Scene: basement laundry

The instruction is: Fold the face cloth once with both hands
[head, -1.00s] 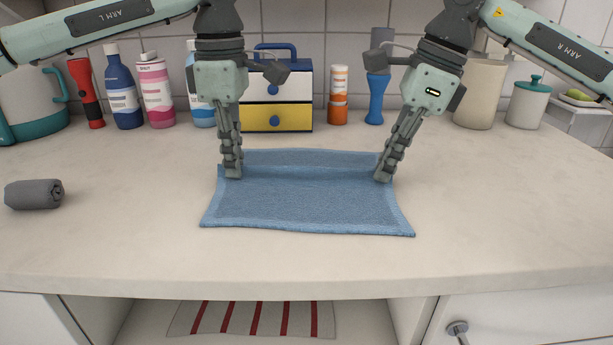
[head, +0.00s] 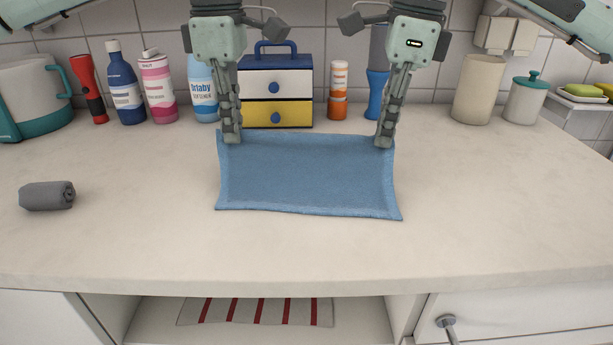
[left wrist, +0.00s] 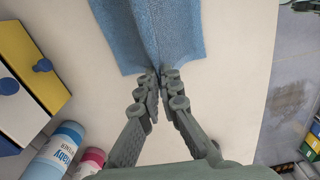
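The blue face cloth (head: 305,178) is on the counter, its far edge raised between my two grippers. It slopes down towards me, and its near edge lies on the counter. My left gripper (head: 231,140) is shut on the cloth's far left corner. In the left wrist view, the fingertips of the left gripper (left wrist: 161,76) are close together at the edge of the cloth (left wrist: 125,30), which has a crease running away from them. My right gripper (head: 384,143) is shut on the far right corner. The counter behind the raised edge is partly hidden.
Behind are bottles (head: 158,88), a small drawer box (head: 276,95), an orange container (head: 338,92) and a canister (head: 479,90). The counter (head: 300,248) in front of the cloth is bare.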

